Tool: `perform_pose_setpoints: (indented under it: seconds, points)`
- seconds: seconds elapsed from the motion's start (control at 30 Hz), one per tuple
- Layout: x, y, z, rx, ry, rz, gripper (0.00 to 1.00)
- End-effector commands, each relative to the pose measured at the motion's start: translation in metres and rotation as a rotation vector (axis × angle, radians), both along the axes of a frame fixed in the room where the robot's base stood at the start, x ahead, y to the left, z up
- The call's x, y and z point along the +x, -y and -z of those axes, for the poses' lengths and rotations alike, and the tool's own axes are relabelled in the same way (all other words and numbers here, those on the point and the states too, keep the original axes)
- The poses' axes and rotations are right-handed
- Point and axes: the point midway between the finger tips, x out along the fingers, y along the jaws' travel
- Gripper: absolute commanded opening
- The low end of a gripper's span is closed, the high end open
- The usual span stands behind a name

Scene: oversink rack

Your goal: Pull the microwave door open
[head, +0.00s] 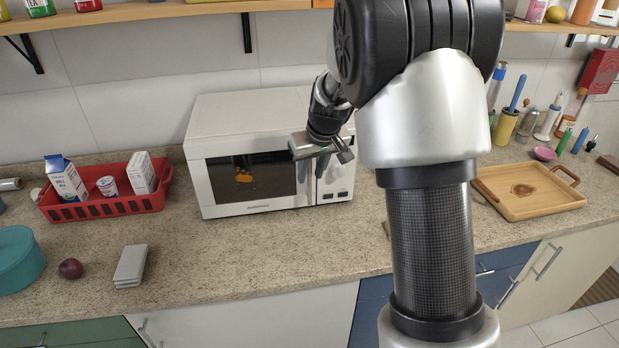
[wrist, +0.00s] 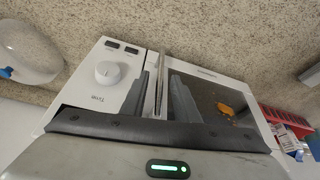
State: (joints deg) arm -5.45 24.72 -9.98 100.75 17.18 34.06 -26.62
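The white microwave (head: 245,110) stands on the counter against the wall, with its dark-windowed door (head: 222,185) shut. An orange item shows through the glass. The door handle (wrist: 161,82) is a thin upright bar between the window and the control panel (wrist: 117,75); in the head view my gripper largely hides it. My gripper (head: 322,170) is at the microwave front. In the wrist view, where the microwave looks upside down, its two fingers (wrist: 163,97) stand apart with the handle between them. I cannot tell whether either finger touches the handle.
A red basket (head: 105,207) with cartons and a cup stands left of the microwave. A plum (head: 70,268) and stacked pale slabs (head: 130,265) lie front left. A wooden tray (head: 500,203) and bottles are at right. Counter directly before the door is clear.

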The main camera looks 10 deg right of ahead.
Motion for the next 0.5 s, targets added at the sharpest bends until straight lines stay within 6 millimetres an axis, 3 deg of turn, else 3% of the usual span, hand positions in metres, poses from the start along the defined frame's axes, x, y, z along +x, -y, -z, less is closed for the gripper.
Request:
perform_pose_setpoints:
  seconds: [0.2, 0.5]
  points:
    - [0.009, -0.002, 0.021, 0.000, 0.000, -0.001, 0.28]
    - [0.010, -0.002, 0.024, 0.000, 0.001, 0.000, 0.28]
